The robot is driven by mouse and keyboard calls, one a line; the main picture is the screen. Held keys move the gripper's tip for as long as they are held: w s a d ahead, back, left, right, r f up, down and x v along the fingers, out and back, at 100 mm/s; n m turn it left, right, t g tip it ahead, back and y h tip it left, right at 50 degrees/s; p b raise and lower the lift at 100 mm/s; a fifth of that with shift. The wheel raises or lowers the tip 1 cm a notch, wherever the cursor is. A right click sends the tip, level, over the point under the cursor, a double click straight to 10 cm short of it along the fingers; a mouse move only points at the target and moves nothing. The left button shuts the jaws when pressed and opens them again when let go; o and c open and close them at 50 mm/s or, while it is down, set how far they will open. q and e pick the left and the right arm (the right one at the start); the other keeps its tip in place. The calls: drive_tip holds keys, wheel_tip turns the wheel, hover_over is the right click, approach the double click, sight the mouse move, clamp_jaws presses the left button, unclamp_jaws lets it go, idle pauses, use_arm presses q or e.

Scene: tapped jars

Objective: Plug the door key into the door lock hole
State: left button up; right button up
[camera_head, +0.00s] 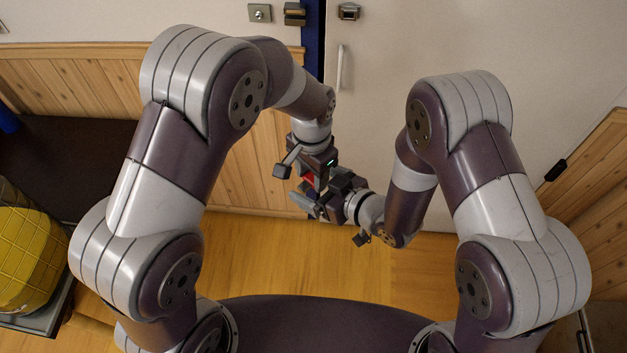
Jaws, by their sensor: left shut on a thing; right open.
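My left gripper (308,182) points down in front of the white door, at the middle of the view. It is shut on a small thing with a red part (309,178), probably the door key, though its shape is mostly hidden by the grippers. My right gripper (308,204) comes in from the right, just below and very close to the left one. It is open; whether it touches the red thing I cannot tell. A metal lock fitting (348,11) sits on the door (450,90) near the top edge. No lock hole can be made out clearly.
A silver plate (260,12) and a dark brass latch (295,14) are left of the door's edge. A white pull handle (340,68) is below the lock fitting. A yellow basket-like object (28,258) stands at far left. The wooden floor (270,255) below the grippers is clear.

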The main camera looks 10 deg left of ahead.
drive_tip(key=shift+w+a+f, duration=0.3)
drive_tip(key=shift+w+a, duration=0.1)
drive_tip(key=shift+a, duration=0.1)
drive_tip(key=shift+c, duration=0.2)
